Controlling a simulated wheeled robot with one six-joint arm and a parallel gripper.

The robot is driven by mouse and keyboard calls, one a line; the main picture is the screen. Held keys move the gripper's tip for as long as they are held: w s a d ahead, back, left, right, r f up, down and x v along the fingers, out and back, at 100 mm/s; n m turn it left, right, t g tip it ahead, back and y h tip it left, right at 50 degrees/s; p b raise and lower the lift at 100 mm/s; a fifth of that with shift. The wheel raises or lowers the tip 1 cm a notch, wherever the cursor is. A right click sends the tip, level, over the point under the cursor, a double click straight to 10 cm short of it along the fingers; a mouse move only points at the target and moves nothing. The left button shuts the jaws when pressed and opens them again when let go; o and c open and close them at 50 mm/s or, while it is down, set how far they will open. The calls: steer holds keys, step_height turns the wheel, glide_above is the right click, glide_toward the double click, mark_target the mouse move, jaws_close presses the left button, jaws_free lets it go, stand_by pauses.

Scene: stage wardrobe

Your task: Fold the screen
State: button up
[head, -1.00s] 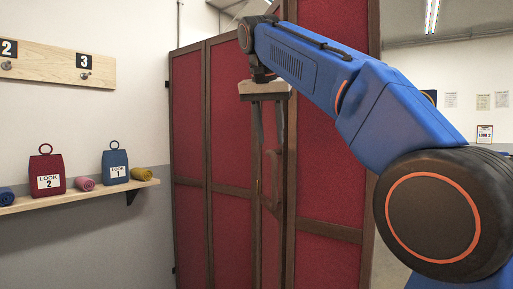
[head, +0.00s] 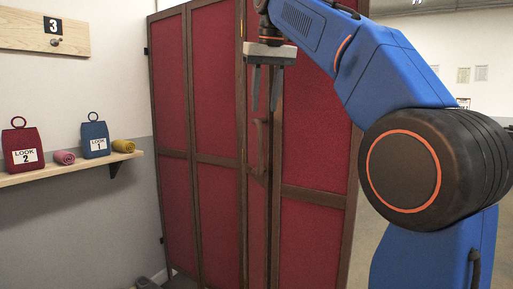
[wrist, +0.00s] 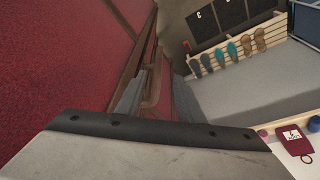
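The folding screen (head: 215,85) stands upright, with dark red panels in brown wooden frames. Its panels meet at slight angles. A brown handle (head: 262,148) sticks out from one panel's edge near mid-height. It also shows in the wrist view (wrist: 153,88), beyond and between my fingers. My gripper (head: 265,108) points down in front of the screen, just above the handle in the head view. Its two fingers are apart with nothing held between them. I cannot tell how far the fingertips are from the handle.
At left a wall shelf (head: 55,175) carries a red bag (head: 22,150), a blue bag (head: 95,140) and rolled cloths. A peg board (head: 35,35) hangs above. The wrist view shows a rack of shoes (wrist: 232,45). Open floor lies right of the screen.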

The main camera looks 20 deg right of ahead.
steer(key=d+n+y, duration=0.1)
steer(key=d+n, duration=0.1)
steer(key=n, duration=0.1)
steer(key=n+y, duration=0.2)
steer(key=n, duration=0.2)
glide_above(257, 172)
steer(key=w, duration=0.1)
step_height(257, 172, down, 15)
steer(key=shift+d+f, duration=0.1)
steer(key=shift+f, duration=0.1)
jaws_close()
